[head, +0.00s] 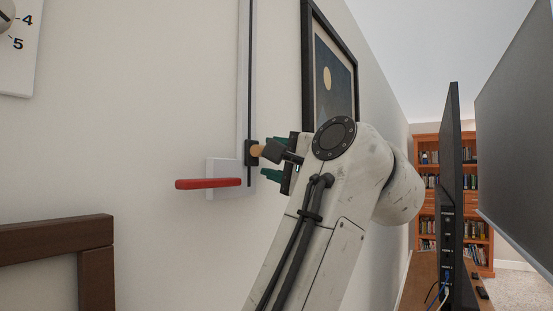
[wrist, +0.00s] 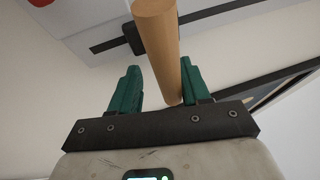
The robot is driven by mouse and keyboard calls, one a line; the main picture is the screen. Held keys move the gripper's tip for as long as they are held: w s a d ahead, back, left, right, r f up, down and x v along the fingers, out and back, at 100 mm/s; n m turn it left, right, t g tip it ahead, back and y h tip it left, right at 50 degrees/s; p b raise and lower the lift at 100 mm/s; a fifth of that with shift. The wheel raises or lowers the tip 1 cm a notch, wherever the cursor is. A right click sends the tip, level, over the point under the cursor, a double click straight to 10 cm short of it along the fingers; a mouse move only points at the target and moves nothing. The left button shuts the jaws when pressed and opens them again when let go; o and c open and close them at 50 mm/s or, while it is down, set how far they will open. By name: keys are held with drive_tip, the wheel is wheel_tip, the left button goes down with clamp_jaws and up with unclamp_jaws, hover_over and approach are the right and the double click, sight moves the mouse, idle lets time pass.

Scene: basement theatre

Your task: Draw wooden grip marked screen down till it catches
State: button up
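The wooden grip (head: 257,150) is a short tan cylinder standing out from a black slider (head: 250,153) on a vertical slotted track (head: 244,80) on the wall. In the head view the slider is near the track's lower end. My gripper (head: 270,158) is right at it, its dark and green parts partly hiding the grip. In the wrist view the grip (wrist: 158,40) reaches between the two green fingers, nearer the right one. A clear gap shows on the left, so my gripper (wrist: 159,66) is open around it. No screen marking is readable.
A red handle (head: 208,183) sticks out left of the track's lower end, by a white plate (head: 224,166). A numbered panel (head: 18,50) is at upper left, a framed picture (head: 333,70) at upper right. A brown wooden frame (head: 55,239) is lower left; a dark display (head: 450,190) stands right.

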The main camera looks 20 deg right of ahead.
drive_tip(key=shift+s+f, duration=0.1)
drive_tip(key=shift+f, duration=0.05)
idle(0.5)
drive_tip(key=shift+s+d+f, duration=0.1)
drive_tip(key=shift+s, duration=0.25)
drive_tip(key=v, duration=1)
drive_tip(key=shift+b, duration=0.45)
